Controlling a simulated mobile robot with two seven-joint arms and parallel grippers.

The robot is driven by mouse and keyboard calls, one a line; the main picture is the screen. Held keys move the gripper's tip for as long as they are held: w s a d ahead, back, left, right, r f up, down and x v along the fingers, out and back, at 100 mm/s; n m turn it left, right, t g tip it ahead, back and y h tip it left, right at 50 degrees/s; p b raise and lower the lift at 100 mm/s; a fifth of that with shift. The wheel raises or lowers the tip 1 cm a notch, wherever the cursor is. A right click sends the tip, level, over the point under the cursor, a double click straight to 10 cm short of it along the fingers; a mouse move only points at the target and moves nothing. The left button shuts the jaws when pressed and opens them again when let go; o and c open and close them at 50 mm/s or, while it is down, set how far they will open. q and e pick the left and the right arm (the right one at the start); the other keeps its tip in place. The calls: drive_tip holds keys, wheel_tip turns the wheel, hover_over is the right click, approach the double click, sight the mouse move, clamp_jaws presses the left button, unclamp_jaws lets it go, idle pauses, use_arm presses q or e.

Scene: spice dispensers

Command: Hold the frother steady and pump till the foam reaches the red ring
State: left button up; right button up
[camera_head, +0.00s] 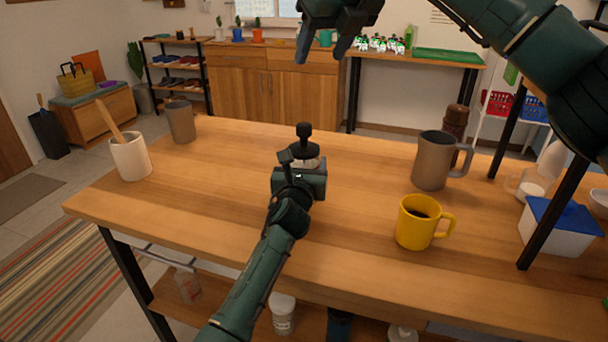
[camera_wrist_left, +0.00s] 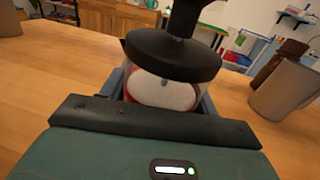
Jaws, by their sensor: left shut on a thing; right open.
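The frother (camera_head: 305,152) stands upright on the wooden table, with a black lid and a black plunger knob on top. My left gripper (camera_head: 303,178) is shut around its body, hiding most of the jar in the head view. In the left wrist view the frother's black lid (camera_wrist_left: 172,55) and rod sit above a clear jar with white foam (camera_wrist_left: 165,93) inside. Red from the ring (camera_wrist_left: 130,97) shows beside the foam low in the jar; I cannot tell the exact foam level against it. My right gripper (camera_head: 321,54) is open and empty, high above and beyond the frother.
A yellow mug (camera_head: 416,228) with dark liquid and a grey-brown jug (camera_head: 432,165) stand right of the frother. A white crock (camera_head: 130,160) and a brown cup (camera_head: 181,123) stand left. A blue-lidded box (camera_head: 557,238) is far right. The table around the frother is clear.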

use_arm(q)
drive_tip(key=o, duration=1.3)
drive_tip(key=shift+c, duration=0.2)
drive_tip(key=shift+s, duration=0.1)
